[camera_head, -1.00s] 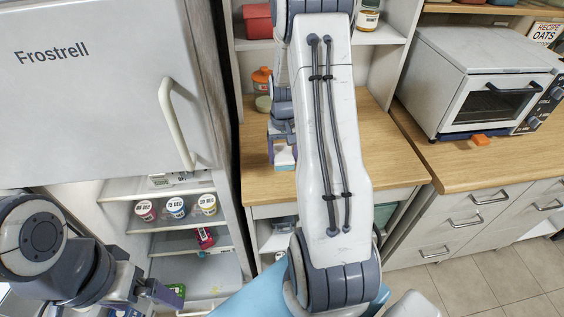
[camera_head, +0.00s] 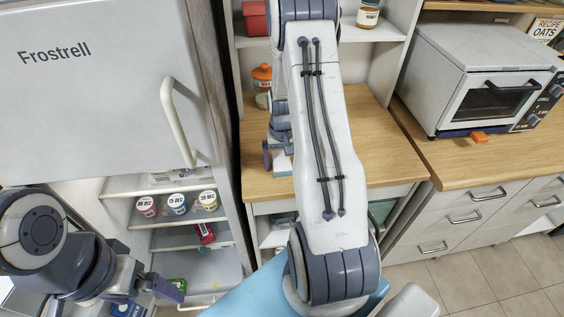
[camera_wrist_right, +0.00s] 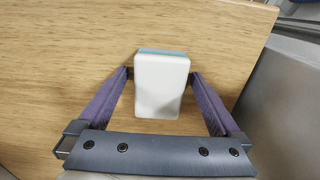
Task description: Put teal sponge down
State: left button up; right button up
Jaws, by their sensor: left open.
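The teal sponge (camera_head: 284,172) has a white face and rests on the wooden counter near its front edge. In the right wrist view the sponge (camera_wrist_right: 161,86) shows its white face, with a thin teal strip at the far side. My right gripper (camera_wrist_right: 161,75) is open, its two purple fingers on either side of the sponge with narrow gaps. In the head view my right gripper (camera_head: 272,152) is partly hidden by my right arm. My left gripper (camera_head: 158,292) is open at the lower left, in front of the open fridge shelves.
An orange-lidded jar (camera_head: 262,77) stands on the counter behind the right gripper. A toaster oven (camera_head: 487,88) and a small orange block (camera_head: 478,137) are on the right-hand counter. The fridge (camera_head: 100,90) stands at left, with several lidded tubs on a shelf. Bare counter lies right of my arm.

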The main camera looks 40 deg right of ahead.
aim_at(282, 162)
jog(key=shift+r, duration=0.5)
notch_tip(282, 162, up, 11)
jog(key=b, duration=0.2)
jog(key=shift+r, duration=0.15)
